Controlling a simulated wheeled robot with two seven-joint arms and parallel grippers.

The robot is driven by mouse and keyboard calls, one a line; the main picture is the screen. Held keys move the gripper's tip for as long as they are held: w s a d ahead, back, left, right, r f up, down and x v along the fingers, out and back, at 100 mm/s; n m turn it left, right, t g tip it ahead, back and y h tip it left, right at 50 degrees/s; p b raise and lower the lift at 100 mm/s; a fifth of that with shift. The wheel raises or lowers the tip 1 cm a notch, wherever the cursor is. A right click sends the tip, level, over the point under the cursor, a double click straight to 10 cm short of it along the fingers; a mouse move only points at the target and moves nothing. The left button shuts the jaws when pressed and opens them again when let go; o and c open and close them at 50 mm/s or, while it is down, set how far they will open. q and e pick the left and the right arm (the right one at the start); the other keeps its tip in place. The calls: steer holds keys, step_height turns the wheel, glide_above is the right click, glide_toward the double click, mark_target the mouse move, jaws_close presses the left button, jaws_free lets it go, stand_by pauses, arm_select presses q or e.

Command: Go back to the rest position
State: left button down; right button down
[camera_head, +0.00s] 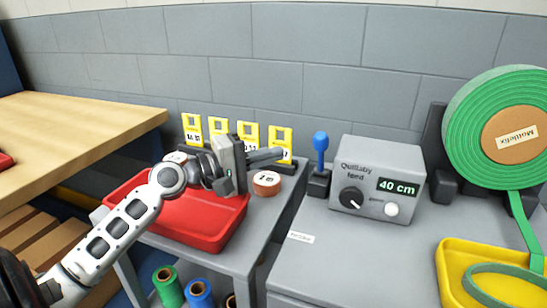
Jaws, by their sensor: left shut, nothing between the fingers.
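My left arm comes in from the lower left over a red tray (205,238). My left gripper (278,153) points to the right, with its fingers shut and empty. It is in front of the row of yellow cards (250,137) and partly hides some of them. A small round brown piece with a white label (267,183) lies on the grey table just below the fingers in the picture. Another labelled round piece (175,157) is partly hidden behind my wrist. My right gripper is not in view.
A grey feed box (376,180) reading "40 cm" and a blue-knobbed lever (320,150) stand right of my gripper. A big green reel (467,130) and yellow tray (450,262) are at far right. Coloured spools (199,293) sit below. A wooden table (80,125) is left.

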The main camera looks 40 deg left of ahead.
arm_select(q)
steer(key=shift+v, duration=0.95)
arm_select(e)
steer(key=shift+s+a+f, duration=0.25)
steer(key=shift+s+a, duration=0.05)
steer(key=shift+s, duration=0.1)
arm_select(q)
steer(key=shift+w+f, duration=0.1)
steer(key=shift+f, duration=0.1)
